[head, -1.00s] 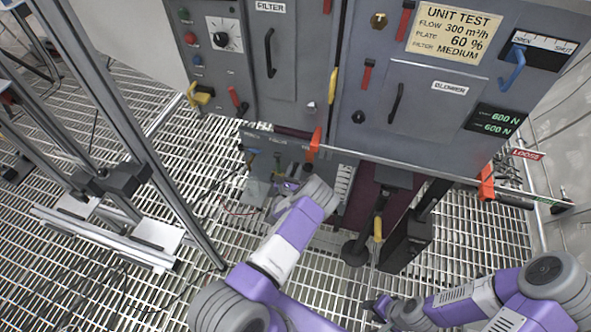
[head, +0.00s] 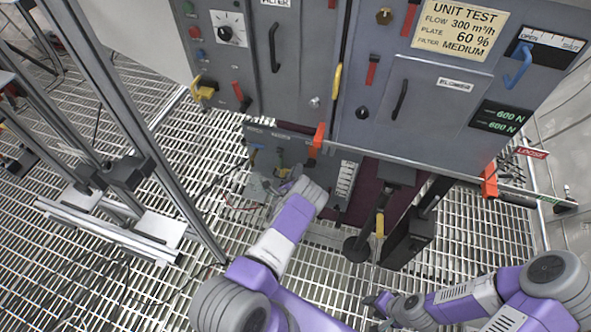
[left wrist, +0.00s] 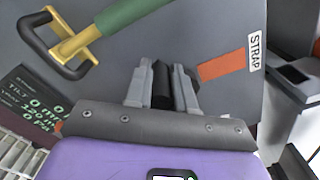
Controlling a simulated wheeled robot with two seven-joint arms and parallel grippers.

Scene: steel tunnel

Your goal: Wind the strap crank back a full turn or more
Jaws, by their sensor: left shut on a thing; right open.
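In the left wrist view, my left gripper (left wrist: 162,84) is shut on a black grip (left wrist: 161,88), which stands between its two grey fingers. It is likely the strap crank's handle; the rest of the crank is hidden. Close to its right are an orange strip (left wrist: 221,65) and a white STRAP label (left wrist: 256,51) on a grey panel. In the head view, my left gripper (head: 279,181) is low at the front of the cabinet's lower part, largely hidden by its own wrist. My right gripper (head: 374,304) is open and apart from everything at the lower right.
A yellow handle with a black grip (left wrist: 48,48) and a green bar (left wrist: 128,14) are near my left gripper. The grey cabinet (head: 430,115) overhangs it, with orange straps (head: 318,140) at its lower edge. A metal frame (head: 128,150) stands left. Open grating surrounds them.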

